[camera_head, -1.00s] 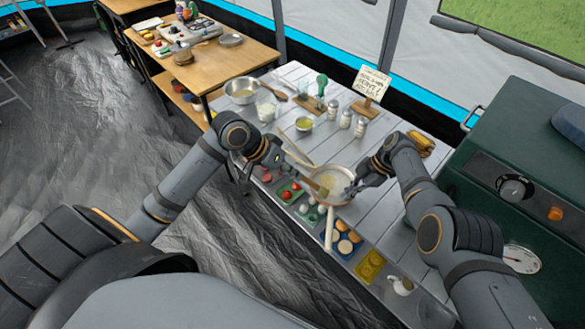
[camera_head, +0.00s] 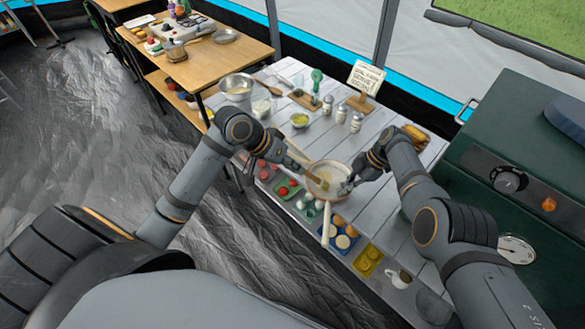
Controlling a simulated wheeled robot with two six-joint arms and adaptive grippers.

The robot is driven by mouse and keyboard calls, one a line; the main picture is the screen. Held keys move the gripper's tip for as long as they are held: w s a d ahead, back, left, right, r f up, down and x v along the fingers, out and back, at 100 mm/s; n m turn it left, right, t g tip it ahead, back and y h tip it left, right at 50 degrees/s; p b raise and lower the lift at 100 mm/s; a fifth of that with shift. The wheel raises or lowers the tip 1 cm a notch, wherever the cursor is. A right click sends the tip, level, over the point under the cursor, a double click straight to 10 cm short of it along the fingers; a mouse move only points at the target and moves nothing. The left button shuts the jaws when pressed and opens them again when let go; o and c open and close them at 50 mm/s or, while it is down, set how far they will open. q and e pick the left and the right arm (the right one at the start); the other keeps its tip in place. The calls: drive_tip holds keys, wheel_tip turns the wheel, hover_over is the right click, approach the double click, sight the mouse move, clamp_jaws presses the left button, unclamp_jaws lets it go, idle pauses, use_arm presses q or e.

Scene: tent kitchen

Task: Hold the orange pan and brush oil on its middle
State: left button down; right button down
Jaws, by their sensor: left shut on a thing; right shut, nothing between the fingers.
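The pan (camera_head: 317,190) sits at the front of the white slatted table, its inside pale and its rim tan. Its cream handle (camera_head: 326,225) points toward me, over the row of food trays. My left gripper (camera_head: 284,158) is shut on the brush (camera_head: 308,173), left of the pan. The brush slants down to the right, with its tan head (camera_head: 324,184) over the pan's middle; I cannot tell if it touches. My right gripper (camera_head: 347,188) is shut and empty at the pan's right rim; contact is unclear.
A bowl of yellow-green liquid (camera_head: 299,120), shakers (camera_head: 341,115) and a sign (camera_head: 366,77) stand behind the pan. Trays of food (camera_head: 342,236) line the front edge. A green cooker (camera_head: 530,150) stands at the right.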

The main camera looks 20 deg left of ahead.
use_arm(q)
drive_tip(key=shift+w, duration=3.4)
drive_tip(key=s+d, duration=0.2)
drive_tip(key=s, duration=0.4)
drive_tip(key=shift+d+r, duration=0.15)
drive_tip(key=shift+d, duration=0.05)
idle(0.7)
idle(0.3)
drive_tip(key=w+a, duration=0.2)
drive_tip(key=w, duration=0.4)
drive_tip(key=shift+w+r, duration=0.15)
idle(1.0)
